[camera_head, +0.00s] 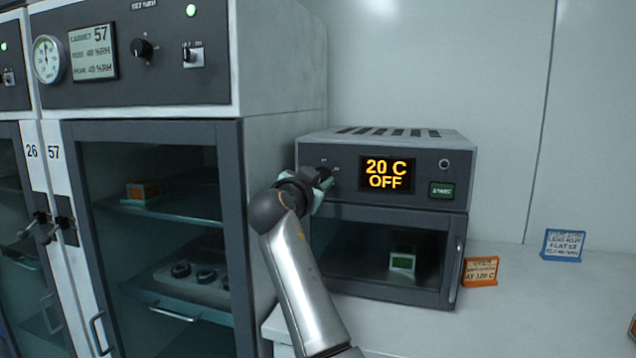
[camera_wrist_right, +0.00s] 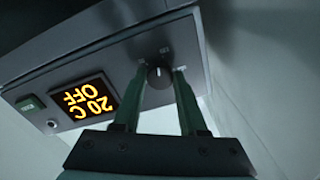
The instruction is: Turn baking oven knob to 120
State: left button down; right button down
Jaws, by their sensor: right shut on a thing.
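The baking oven (camera_head: 385,215) stands on the white bench. Its orange display (camera_head: 387,173) reads "20 C OFF", and the display also shows, upside down, in the right wrist view (camera_wrist_right: 85,103). The dark round oven knob (camera_wrist_right: 159,74) is left of the display on the front panel; in the head view it is mostly hidden behind my gripper. My right gripper (camera_head: 322,181) is at the knob. In the right wrist view its two green fingers (camera_wrist_right: 160,75) stand on either side of the knob, shut on it. My left gripper is not in view.
A tall grey cabinet (camera_head: 283,75) marked 57 stands close to the left of the oven and my right arm. An orange sign (camera_head: 480,271) and a blue sign (camera_head: 562,245) stand on the bench at right.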

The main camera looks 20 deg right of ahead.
jog(key=shift+r+m, duration=0.15)
jog(key=shift+m, duration=1.45)
jog(key=shift+c, duration=2.2)
grip_release()
jog(key=shift+b, duration=0.3)
jog(key=v, duration=1.2)
jog(key=shift+s+a+b, duration=0.15)
jog(key=shift+b, duration=0.3)
